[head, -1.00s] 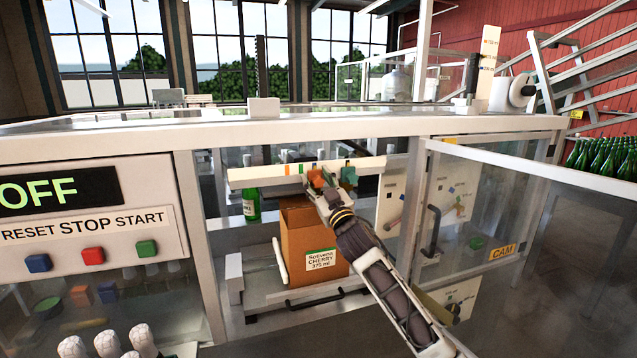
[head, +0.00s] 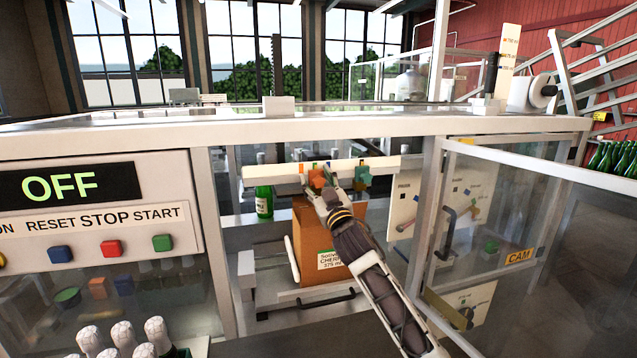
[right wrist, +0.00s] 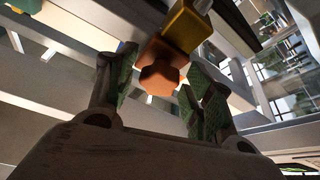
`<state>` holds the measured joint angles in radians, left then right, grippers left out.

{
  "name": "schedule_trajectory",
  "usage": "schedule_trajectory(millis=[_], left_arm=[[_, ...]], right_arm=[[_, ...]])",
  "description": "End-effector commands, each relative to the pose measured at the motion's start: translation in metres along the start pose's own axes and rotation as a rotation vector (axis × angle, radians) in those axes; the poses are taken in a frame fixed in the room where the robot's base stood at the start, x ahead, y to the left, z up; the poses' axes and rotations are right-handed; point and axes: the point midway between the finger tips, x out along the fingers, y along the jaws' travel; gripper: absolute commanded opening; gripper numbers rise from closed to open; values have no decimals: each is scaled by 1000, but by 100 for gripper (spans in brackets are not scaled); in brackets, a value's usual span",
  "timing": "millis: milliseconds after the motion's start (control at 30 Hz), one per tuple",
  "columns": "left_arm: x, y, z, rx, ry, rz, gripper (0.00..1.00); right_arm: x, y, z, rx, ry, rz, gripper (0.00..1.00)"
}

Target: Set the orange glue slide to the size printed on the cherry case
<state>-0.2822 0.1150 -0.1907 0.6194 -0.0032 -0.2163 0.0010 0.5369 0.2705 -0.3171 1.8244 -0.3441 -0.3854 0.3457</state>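The orange glue slide (head: 317,178) is on the pale rail (head: 275,172) inside the machine, just under its small coloured marks. My right gripper (head: 319,185) is at the slide. In the right wrist view, the orange knob (right wrist: 160,80) sits between the two green-padded fingers, which close in on both its sides. The brown cherry case (head: 310,235) stands below the rail. Its label (head: 330,259) reads CHERRY and 375 ml, its right part covered by my arm. My left gripper is out of view.
A green bottle (head: 264,202) stands left of the case. The control panel (head: 180,190) shows OFF, with coloured buttons. Foil-topped bottles (head: 157,332) are at lower left.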

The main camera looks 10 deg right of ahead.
Motion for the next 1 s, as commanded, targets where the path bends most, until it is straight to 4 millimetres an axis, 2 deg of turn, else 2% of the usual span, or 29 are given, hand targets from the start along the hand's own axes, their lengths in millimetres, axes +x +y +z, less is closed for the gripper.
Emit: schedule_trajectory(millis=[200, 467, 1000], left_arm=[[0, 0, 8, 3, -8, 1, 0], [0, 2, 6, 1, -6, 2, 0], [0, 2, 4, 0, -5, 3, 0]], right_arm=[[0, 0, 1, 2, -1, 0, 52], [-7, 0, 1, 3, -2, 0, 52], [-50, 0, 1, 3, -2, 0, 52]])
